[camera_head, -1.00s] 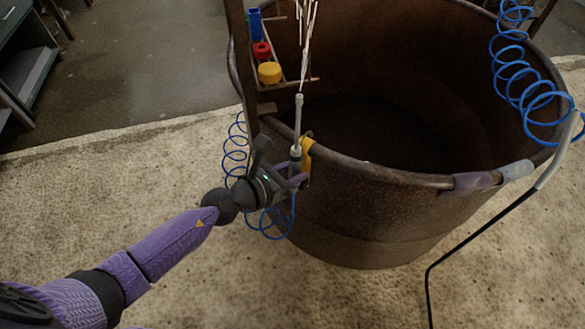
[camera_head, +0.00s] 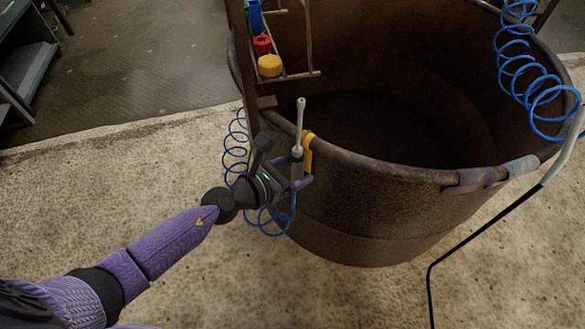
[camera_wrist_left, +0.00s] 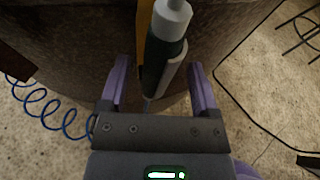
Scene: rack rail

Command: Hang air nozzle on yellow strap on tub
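The air nozzle (camera_head: 299,130) stands upright at the left outer side of the brown tub (camera_head: 370,215), with its thin grey tip up. The yellow strap (camera_head: 308,150) on the tub's rim is just behind it. In the left wrist view the nozzle (camera_wrist_left: 165,58) overlaps the strap (camera_wrist_left: 144,30); whether the strap holds it, I cannot tell. My left gripper (camera_head: 298,183) is around the nozzle's body. In the left wrist view its purple fingers (camera_wrist_left: 161,88) are apart, with gaps on both sides of the nozzle. My right gripper is out of view.
A blue coiled hose (camera_head: 235,150) hangs by the nozzle. A rack at the tub's left holds blue, red and yellow items (camera_head: 269,66). Another blue coil (camera_head: 525,75) and a black hose (camera_head: 470,232) are at the right. The floor at lower left is clear.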

